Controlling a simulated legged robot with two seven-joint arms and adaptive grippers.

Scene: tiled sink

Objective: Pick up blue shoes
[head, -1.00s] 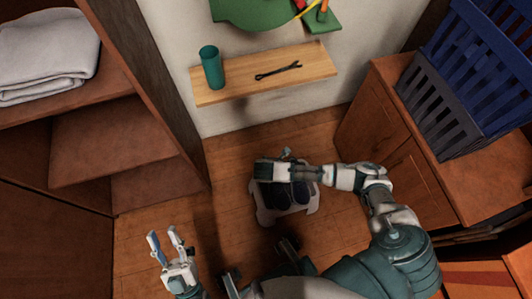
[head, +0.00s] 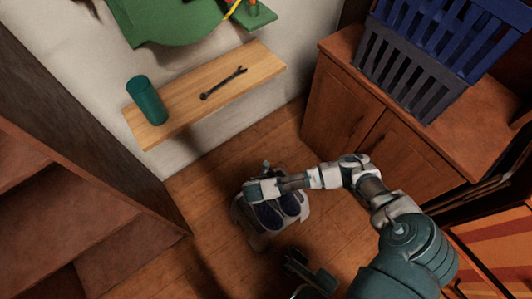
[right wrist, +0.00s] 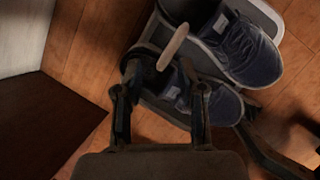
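In the right wrist view the upper shoe (right wrist: 240,52) is clear, with laces and a pale tag. The lower shoe (right wrist: 217,104) passes behind my right gripper's fingers (right wrist: 160,68). These fingers look apart, with a gap between them; contact with the shoe cannot be told.
A wall shelf (head: 180,112) holds a teal cup (head: 146,101) and a wrench (head: 223,83). A wooden cabinet (head: 345,105) with a dark blue basket (head: 425,50) stands at right. Brown shelving (head: 60,210) is at left.

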